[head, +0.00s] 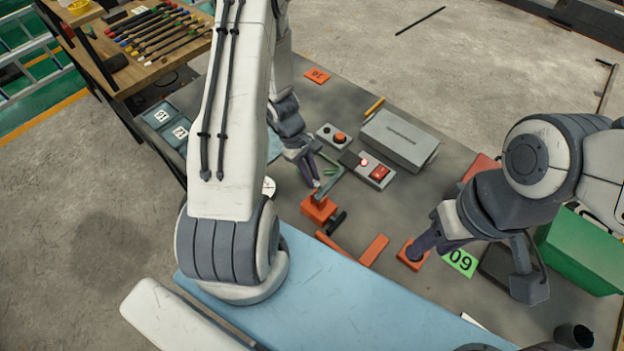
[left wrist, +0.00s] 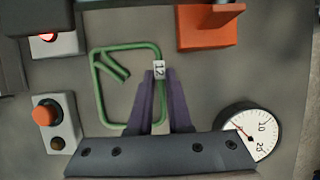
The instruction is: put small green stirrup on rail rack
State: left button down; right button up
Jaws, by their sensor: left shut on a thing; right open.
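The small green stirrup (left wrist: 97,85) is a bent rod loop with inward hooks and a white tag marked 12. In the left wrist view my left gripper (left wrist: 159,75) has its purple fingers closed on its right side, by the tag. In the head view the stirrup (head: 329,171) is small and partly hidden at my left gripper (head: 316,184). An orange stand with a grey bar (head: 319,208), possibly the rail rack, is just below that gripper; its orange part (left wrist: 210,30) is top right in the wrist view. My right gripper (head: 414,251) is open, low over an orange block.
Button boxes (head: 376,171) and a grey case (head: 400,139) stand behind the left gripper. A round gauge (left wrist: 251,130) lies close right of it in the wrist view. Orange bars (head: 374,250), a green card (head: 460,262) and a green bin (head: 578,252) are to the right.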

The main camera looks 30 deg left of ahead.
pick_arm(q)
jog(key=shift+f, duration=0.25)
jog(key=c, duration=0.8)
grip_release()
jog(key=shift+c, duration=0.2)
